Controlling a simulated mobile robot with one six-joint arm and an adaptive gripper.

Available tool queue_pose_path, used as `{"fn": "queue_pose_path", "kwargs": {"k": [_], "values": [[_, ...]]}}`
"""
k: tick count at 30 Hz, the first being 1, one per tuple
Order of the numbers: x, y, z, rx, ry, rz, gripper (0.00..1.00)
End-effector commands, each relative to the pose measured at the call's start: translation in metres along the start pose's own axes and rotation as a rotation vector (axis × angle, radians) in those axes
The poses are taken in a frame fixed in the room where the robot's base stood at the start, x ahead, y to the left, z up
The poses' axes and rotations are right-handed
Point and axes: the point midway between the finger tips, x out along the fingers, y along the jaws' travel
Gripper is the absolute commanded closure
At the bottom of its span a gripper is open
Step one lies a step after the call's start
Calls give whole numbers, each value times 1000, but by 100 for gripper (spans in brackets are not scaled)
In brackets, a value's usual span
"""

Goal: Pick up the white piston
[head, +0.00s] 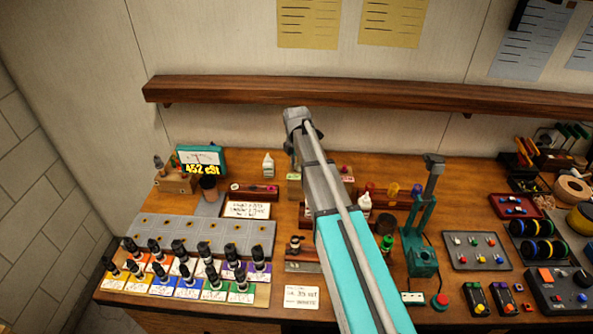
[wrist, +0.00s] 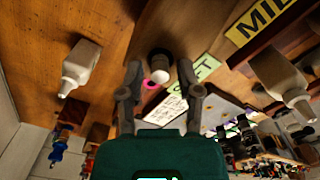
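A small pale, rounded part with a dark top (wrist: 159,59) stands between and just beyond my fingertips in the wrist view. It may be the white piston, but the view is too small to be sure. A pink round spot (wrist: 160,76) shows right beside it. My gripper (wrist: 159,75) is open, with one finger to each side of these and nothing clearly held. I cannot tell whether a finger touches the part. In the head view my arm covers this spot, and the gripper is not distinguishable there.
White bottles stand on either side in the wrist view, at left (wrist: 80,66) and at right (wrist: 281,78). A green label (wrist: 205,68) lies close by. A wooden shelf (head: 230,92) runs above the bench.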

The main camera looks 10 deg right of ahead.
Motion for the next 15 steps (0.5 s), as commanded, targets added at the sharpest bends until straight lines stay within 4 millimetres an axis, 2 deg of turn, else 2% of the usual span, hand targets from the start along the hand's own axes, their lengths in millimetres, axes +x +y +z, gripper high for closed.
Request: {"fn": "queue_pose_path", "kwargs": {"k": [1, 5, 6, 15], "values": [[0, 0, 0, 0, 0, 0, 74], [0, 0, 0, 0, 0, 0, 98], [0, 0, 0, 0, 0, 0, 100], [0, 0, 0, 0, 0, 0, 100]]}}
